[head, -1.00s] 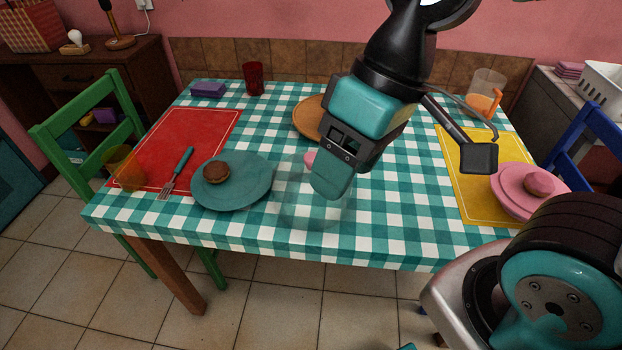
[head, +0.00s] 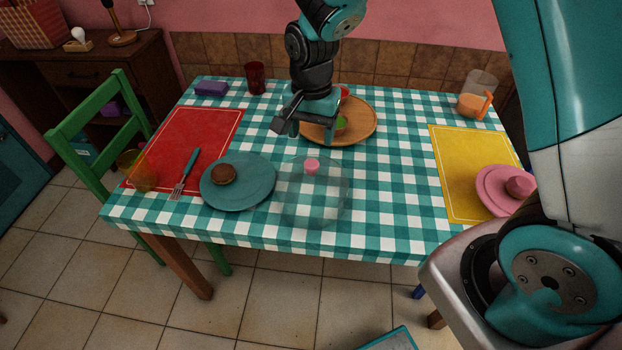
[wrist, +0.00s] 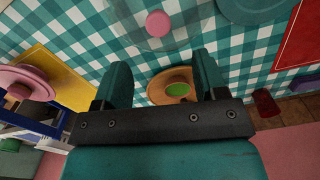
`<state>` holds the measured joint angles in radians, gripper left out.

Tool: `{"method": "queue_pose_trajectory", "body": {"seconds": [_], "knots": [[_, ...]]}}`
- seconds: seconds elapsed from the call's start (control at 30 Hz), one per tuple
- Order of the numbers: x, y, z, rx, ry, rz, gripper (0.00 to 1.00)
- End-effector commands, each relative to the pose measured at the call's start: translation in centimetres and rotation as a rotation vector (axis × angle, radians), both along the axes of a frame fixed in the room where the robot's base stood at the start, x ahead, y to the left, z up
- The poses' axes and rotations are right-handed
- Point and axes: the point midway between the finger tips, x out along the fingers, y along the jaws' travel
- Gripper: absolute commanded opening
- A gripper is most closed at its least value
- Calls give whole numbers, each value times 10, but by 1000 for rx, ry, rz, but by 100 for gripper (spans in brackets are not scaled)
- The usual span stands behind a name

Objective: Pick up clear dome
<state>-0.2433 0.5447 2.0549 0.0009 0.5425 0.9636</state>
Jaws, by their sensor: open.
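The clear dome (head: 318,196) sits on the checked tablecloth near the table's front edge, right of the teal plate (head: 255,187). Its round pink knob (head: 311,166) is on top. In the wrist view the dome (wrist: 178,38) is partly visible at the top, with the knob (wrist: 158,24) beyond the fingers. My gripper (head: 305,130) is open and empty. It is above the table behind the dome, over the left part of the round wooden tray (head: 362,118), apart from the dome.
The tray holds a green item (head: 341,124) and a red item, partly hidden by my arm. A brown bun (head: 223,174) lies on the teal plate. A fork lies on the red mat (head: 205,135). A pink plate (head: 490,192) overlaps the yellow mat (head: 455,165). Cloth right of the dome is clear.

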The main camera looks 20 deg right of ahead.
Motion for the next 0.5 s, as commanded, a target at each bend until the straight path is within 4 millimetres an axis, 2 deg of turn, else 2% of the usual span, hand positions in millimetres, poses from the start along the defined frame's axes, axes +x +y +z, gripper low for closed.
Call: {"method": "queue_pose_trajectory", "body": {"seconds": [0.1,0.2,0.37,0.5], "knots": [[-1,0,-23,0,6,1,65],[-1,0,-36,0,3,1,65],[-1,0,-45,1,2,1,65],[-4,0,-63,0,6,2,65]]}}
